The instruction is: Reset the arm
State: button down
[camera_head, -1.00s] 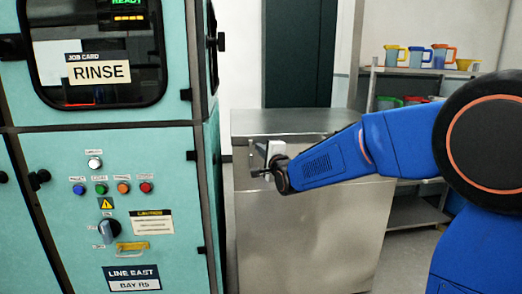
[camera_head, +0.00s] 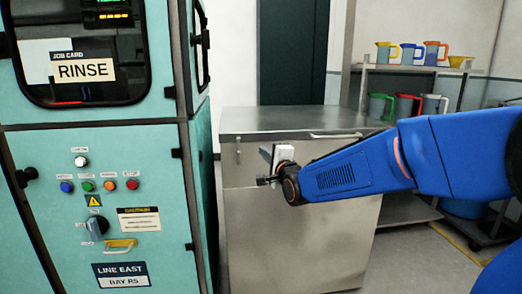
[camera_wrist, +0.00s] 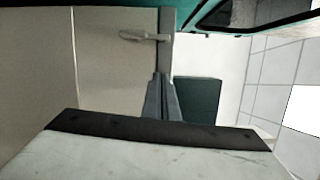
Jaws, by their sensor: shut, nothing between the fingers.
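My blue arm reaches in from the right in the head view. My gripper (camera_head: 266,168) is in front of the upper front of the stainless steel cabinet (camera_head: 300,230). Its fingers point left, toward the teal machine, and touch nothing that I can see. In the wrist view my gripper (camera_wrist: 161,85) shows its two dark fingers together, with nothing between them. The teal machine (camera_head: 140,170) stands at the left with a card reading RINSE (camera_head: 86,71), a row of coloured buttons, a rotary knob (camera_head: 97,227) and a yellow handle (camera_head: 121,243).
A metal shelf (camera_head: 420,70) with several coloured jugs stands at the back right. The cabinet's top (camera_head: 290,121) is bare. A dark door panel (camera_head: 290,50) is behind it. Open floor (camera_head: 420,262) shows at the lower right.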

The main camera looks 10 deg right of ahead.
jog(key=s+d+f+n+g+h, duration=0.1)
jog(key=s+d+f+n+g, duration=0.3)
jog(key=s, duration=1)
jog(key=s+d+f+n+g+h, duration=0.2)
jog(key=s+d+f+n+g, duration=0.2)
jog(key=s, duration=1)
jog(key=s+d+f+n+g+h, duration=0.1)
jog(key=s+d+f+n+g, duration=0.3)
jog(key=s+d+f+n, duration=0.4)
jog(key=s+f, duration=0.2)
jog(key=s, duration=0.5)
jog(key=shift+d+g, duration=0.15)
jog(key=shift+g, duration=0.25)
jog(key=shift+f, duration=0.1)
